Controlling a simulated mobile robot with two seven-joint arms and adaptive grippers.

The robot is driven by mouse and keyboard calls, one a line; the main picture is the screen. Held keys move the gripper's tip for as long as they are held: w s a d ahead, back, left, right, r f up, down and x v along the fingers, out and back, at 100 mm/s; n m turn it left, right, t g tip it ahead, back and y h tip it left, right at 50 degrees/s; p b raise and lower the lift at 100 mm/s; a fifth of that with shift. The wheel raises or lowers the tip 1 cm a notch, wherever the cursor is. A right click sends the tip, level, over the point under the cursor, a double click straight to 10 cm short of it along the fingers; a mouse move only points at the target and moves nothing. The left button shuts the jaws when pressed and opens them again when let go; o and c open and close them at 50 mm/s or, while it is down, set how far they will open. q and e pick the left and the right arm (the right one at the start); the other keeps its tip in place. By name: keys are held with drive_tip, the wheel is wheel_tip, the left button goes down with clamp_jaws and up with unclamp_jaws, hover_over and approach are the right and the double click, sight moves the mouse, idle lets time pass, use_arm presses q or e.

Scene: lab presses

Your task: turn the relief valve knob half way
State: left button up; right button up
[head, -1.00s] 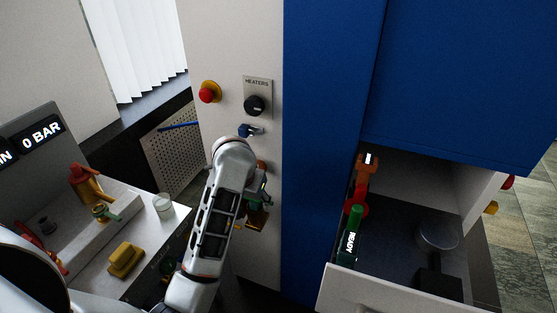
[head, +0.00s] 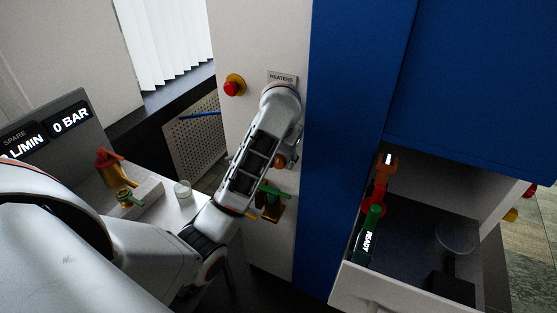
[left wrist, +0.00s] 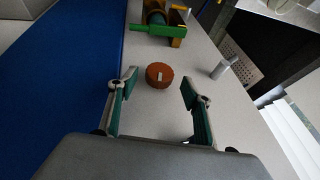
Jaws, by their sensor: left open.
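A round orange-brown knob (left wrist: 159,75) with a pale mark on its face sits on the light panel in the left wrist view; I take it for the relief valve knob. In the head view the knob (head: 279,161) shows just right of my left forearm. My left gripper (left wrist: 159,82) is open and empty, its two fingers on either side of the knob in the picture. I cannot tell how far the fingertips are from the panel. In the head view my wrist hides most of the gripper. My right gripper is not in view.
A green-handled brass valve (left wrist: 160,30) is close to the knob, and a pale peg (left wrist: 221,68) sticks out beside it. A red button (head: 232,88) is left of the HEATERS label (head: 282,77). A blue panel (head: 350,150) and an open drawer (head: 385,291) stand right.

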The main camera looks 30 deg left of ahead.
sight(279, 161)
use_arm(q)
drive_tip(key=shift+x, duration=1.35)
drive_tip(key=c, duration=1.1)
